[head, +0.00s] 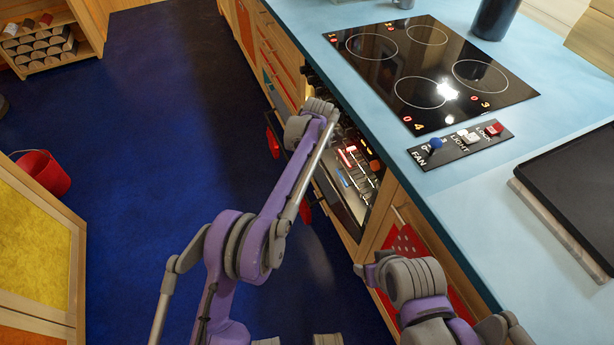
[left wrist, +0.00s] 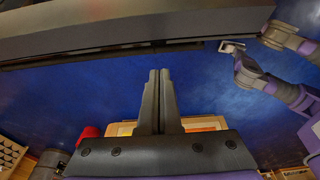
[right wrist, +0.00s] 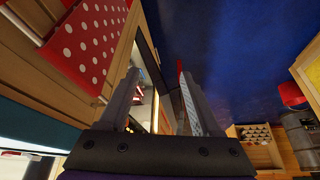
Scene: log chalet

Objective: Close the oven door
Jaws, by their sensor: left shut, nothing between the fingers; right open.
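The oven (head: 362,160) is under the blue counter in the head view, with glowing lights. Its dark door (head: 338,203) appears lowered outward, with a red piece (head: 305,212) at its outer edge; my left arm covers part of it, so its exact angle is unclear. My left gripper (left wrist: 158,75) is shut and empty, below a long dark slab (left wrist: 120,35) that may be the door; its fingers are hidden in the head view. My right gripper (right wrist: 157,90) is open and empty, facing along the cabinet front, with the oven's glow (right wrist: 146,98) and a red piece (right wrist: 180,68) ahead.
A polka-dot red cloth (right wrist: 92,42) hangs on the cabinet beside my right gripper. The blue counter (head: 380,100) carries a black cooktop (head: 432,70) and a switch panel (head: 460,143). The blue floor (head: 150,120) left of the oven is clear; a red bucket (head: 42,174) stands farther left.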

